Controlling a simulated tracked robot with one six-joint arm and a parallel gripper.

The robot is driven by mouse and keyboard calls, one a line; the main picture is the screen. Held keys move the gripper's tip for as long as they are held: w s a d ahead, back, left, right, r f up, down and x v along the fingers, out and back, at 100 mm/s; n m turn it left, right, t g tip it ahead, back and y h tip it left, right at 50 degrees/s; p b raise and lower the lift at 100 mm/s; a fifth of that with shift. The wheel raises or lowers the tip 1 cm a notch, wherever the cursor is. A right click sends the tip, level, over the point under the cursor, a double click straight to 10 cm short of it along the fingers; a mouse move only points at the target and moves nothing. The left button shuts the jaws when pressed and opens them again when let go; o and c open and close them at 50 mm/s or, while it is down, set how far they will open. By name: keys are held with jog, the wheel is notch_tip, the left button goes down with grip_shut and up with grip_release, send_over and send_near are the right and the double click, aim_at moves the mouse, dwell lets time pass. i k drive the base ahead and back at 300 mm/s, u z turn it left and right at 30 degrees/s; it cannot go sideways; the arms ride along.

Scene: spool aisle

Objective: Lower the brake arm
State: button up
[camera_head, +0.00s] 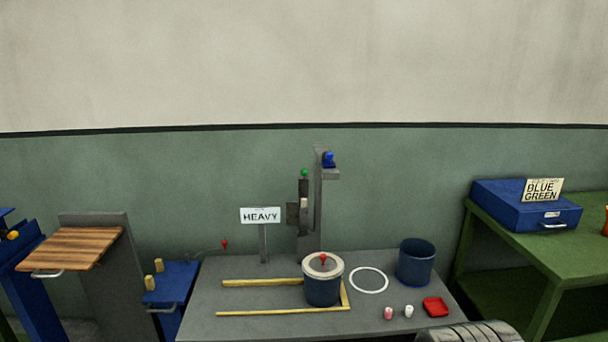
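My gripper is not in view. Which part is the brake arm I cannot tell for certain. An upright dark arm with a green knob (304,173) at its top stands beside a grey post (318,205) at the back of the grey table. A small block shows on the arm's side, and a dark plate is at its left. A thin lever with a red knob (225,243) sits low at the table's back left. A blue piece (329,158) rests on a bracket at the post's top.
On the grey table (240,295) are a lidded blue drum (322,285) between yellow rails, a white ring (369,280), a blue bin (416,263), a red tray (436,307) and a HEAVY sign (260,216). A green bench (535,255) stands right, a wooden-topped stand (72,249) left.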

aim_at(296, 212)
jog(key=u, duration=0.25)
jog(key=i, duration=0.9)
jog(key=u, duration=0.4)
jog(key=i, duration=1.5)
jog(key=z, duration=0.15)
